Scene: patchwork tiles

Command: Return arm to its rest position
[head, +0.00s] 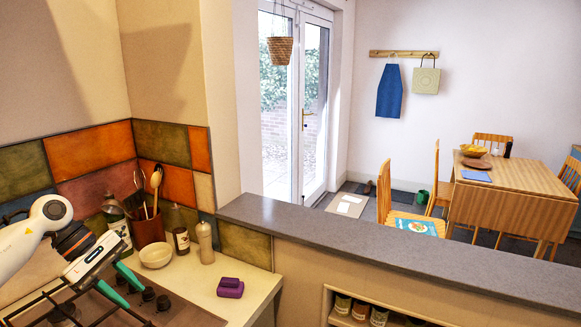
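My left arm (28,240) comes in from the left edge over the stove. Its gripper (136,298) has two teal fingers spread apart with nothing seen between them. It is above the dark hob knobs (147,294), pointing down and to the right. My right arm and gripper are out of view.
Behind my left gripper stand a utensil pot (149,229), a white bowl (156,254), bottles and a pepper mill (205,243). A grey ledge (380,246) crosses ahead; a dining table (520,187) stands beyond.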

